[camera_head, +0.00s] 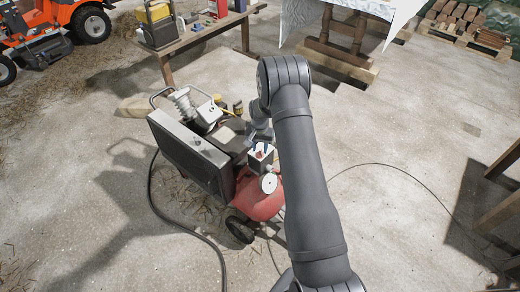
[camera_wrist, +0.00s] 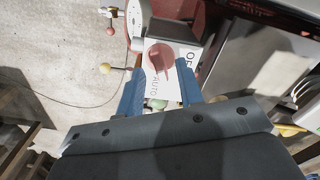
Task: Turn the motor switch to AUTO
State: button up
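The motor switch is a red knob (camera_wrist: 158,60) on a white box with the printed words "AUTO" and, partly hidden, "OF…". My gripper (camera_wrist: 160,68) is open. Its two blue fingers stand apart on either side of the knob, with a visible gap in the wrist view. I cannot tell which word the knob points at. In the head view my wrist partly hides the gripper.
A round white gauge (camera_head: 269,184) stands close in front of the switch box. A large dark panel (camera_head: 190,155) is on the compressor's left. A black hose (camera_head: 152,190) curves over the floor. A wooden bench (camera_head: 195,36) stands behind; the floor at right is mostly clear.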

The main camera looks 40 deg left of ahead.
jog(key=shift+f, duration=0.6)
grip_shut()
jog(key=shift+m, duration=2.6)
grip_release()
